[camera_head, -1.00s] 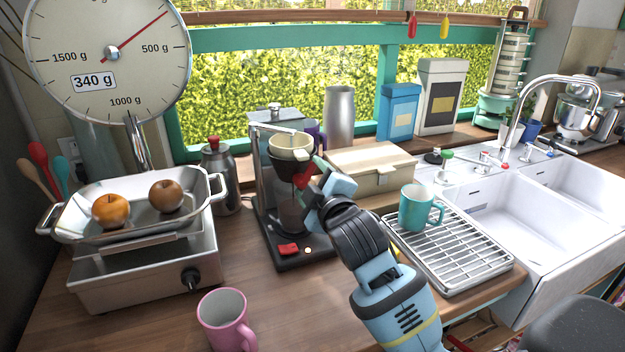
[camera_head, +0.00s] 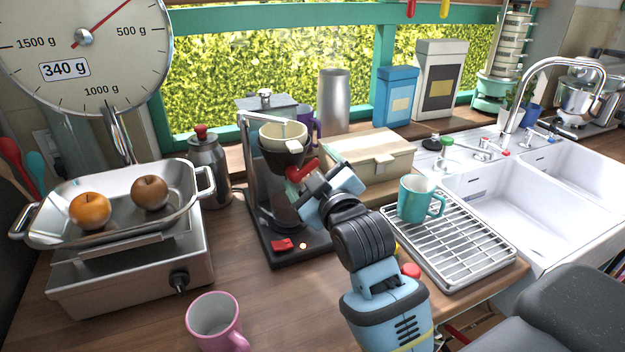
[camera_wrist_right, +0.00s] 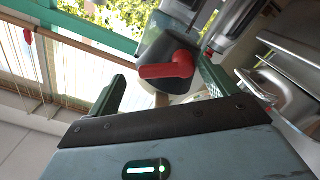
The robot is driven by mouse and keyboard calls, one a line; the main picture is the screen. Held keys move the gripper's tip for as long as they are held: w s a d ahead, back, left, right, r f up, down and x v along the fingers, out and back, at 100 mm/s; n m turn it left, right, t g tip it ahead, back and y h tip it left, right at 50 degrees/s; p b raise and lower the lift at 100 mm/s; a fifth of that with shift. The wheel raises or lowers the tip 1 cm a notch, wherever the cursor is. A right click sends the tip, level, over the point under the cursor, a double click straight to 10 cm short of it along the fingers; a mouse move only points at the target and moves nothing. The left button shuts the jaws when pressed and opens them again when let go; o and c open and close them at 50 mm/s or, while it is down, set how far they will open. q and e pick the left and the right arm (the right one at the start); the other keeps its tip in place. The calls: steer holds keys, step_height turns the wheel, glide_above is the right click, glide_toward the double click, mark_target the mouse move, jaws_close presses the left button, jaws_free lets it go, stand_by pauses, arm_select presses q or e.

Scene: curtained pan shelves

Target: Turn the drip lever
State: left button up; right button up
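The drip lever (camera_head: 304,170) is a red handle on the front of the dark filter basket (camera_head: 277,158) of the coffee machine (camera_head: 262,205). In the right wrist view the lever (camera_wrist_right: 168,68) sticks out sideways from the basket (camera_wrist_right: 165,50). My right gripper (camera_head: 297,190) is at the lever, in front of the machine. In its wrist view the two green-grey fingers (camera_wrist_right: 160,85) stand apart, with the lever across the gap between them. I cannot tell whether a finger touches it. My left gripper is not in view.
A turquoise mug (camera_head: 416,199) stands on the wire rack (camera_head: 455,242) to the right. A wooden box (camera_head: 365,158) is behind my gripper. A pink mug (camera_head: 214,320) is at the front, and a scale (camera_head: 135,270) with fruit stands left. The counter before the machine is clear.

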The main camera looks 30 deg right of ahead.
steer(key=shift+s, duration=0.1)
steer(key=shift+a+f, duration=0.1)
steer(key=shift+f, duration=0.05)
stand_by(0.3)
steer(key=o, duration=0.3)
steer(key=shift+s, duration=0.25)
steer(key=shift+s, duration=0.75)
